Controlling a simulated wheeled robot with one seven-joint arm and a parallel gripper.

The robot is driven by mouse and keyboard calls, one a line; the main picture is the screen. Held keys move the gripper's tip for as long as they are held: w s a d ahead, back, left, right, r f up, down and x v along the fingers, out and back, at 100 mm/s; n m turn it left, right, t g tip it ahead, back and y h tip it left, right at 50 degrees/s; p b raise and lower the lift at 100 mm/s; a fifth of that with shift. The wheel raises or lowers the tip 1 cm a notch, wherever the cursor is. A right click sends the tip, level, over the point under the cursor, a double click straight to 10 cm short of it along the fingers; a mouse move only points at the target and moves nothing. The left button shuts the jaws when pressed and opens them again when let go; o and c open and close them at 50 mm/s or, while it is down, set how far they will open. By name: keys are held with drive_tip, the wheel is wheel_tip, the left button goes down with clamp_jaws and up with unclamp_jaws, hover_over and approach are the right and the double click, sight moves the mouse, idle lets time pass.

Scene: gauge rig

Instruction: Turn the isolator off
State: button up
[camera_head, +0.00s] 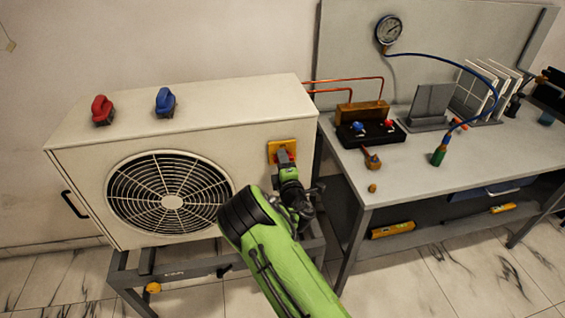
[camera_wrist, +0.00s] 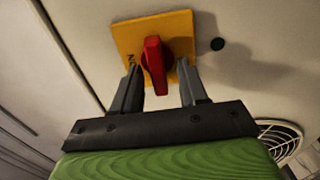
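The isolator is a yellow square plate (camera_head: 273,148) with a red handle, on the right part of the front of the white fan unit (camera_head: 225,130). The wrist view shows the plate (camera_wrist: 178,27) and the red handle (camera_wrist: 155,64), whose long side runs roughly up and down the picture. My gripper (camera_wrist: 158,80) is open, with one grey finger on each side of the handle. Gaps show between the handle and both fingers, so it is not clamped. In the head view my gripper (camera_head: 286,160) covers most of the handle.
A red clamp-like piece (camera_head: 102,110) and a blue one (camera_head: 165,102) sit on the unit. A pressure gauge (camera_head: 389,30) is on the back panel.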

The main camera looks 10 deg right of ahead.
drive_tip(key=s+b, duration=1.4)
drive_tip(key=s, duration=0.1)
drive_tip(key=shift+s, duration=0.35)
